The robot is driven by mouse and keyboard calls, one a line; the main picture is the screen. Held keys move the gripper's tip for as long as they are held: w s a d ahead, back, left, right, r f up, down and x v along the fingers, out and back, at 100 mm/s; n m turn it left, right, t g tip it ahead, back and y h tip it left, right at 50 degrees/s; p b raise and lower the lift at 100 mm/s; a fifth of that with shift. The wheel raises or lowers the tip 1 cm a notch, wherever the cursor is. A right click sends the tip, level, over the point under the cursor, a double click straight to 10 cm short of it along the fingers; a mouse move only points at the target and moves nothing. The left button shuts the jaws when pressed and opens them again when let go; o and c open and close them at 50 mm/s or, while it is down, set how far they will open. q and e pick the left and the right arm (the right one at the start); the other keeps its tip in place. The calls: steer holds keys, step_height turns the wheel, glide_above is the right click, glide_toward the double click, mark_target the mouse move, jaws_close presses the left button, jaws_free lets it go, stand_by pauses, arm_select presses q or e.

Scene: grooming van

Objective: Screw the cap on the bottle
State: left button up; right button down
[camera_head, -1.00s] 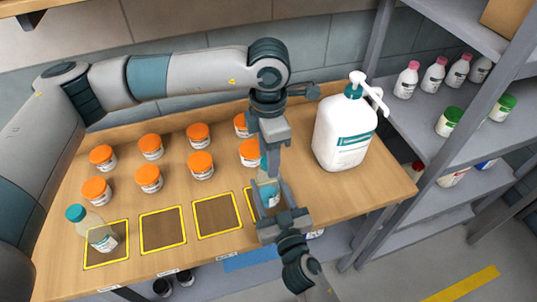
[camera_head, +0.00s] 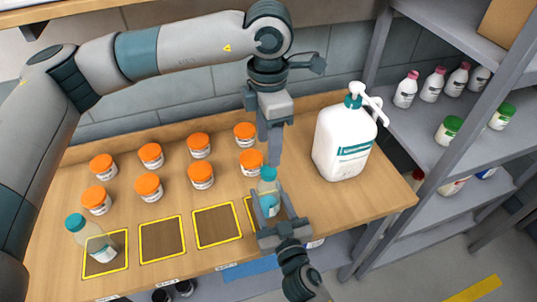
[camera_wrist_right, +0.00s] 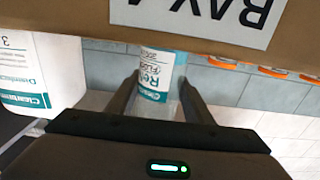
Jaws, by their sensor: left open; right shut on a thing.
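The bottle (camera_head: 269,200) has clear walls and a teal-and-white label. It is at the rightmost yellow-outlined square. A teal cap (camera_head: 268,174) sits at its top; I cannot tell how tightly it is screwed. My right gripper (camera_head: 268,212) is shut around the bottle's body from the front. In the right wrist view the label (camera_wrist_right: 158,75) shows between the two fingers of this gripper (camera_wrist_right: 158,92). My left gripper (camera_head: 270,150) points down from above. It is open, with its fingertips just above the cap.
Several orange-lidded jars (camera_head: 201,176) stand in two rows behind the squares. Another teal-capped bottle (camera_head: 101,246) stands at the left square. A large white pump bottle (camera_head: 342,145) is close on the right. The two middle squares (camera_head: 217,226) are empty. A grey shelf (camera_head: 430,140) stands at right.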

arm_select(q)
steer(key=shift+r, duration=2.05)
arm_select(e)
steer(key=c, duration=0.8)
jaws_free()
steer(key=shift+s, duration=0.1)
steer(key=shift+s+d+f+b, duration=0.2)
steer(key=shift+s+b, duration=0.1)
steer(key=shift+s, duration=0.25)
arm_select(q)
step_height(320, 180, down, 6)
steer(key=b, duration=0.5)
steer(key=shift+r, duration=0.1)
steer(key=shift+f+b, duration=0.25)
steer(key=shift+b, duration=0.1)
arm_select(e)
steer(key=shift+r+v, duration=0.15)
steer(key=shift+v, duration=3.85)
steer(key=shift+r+v, duration=0.1)
steer(key=shift+v, duration=3.95)
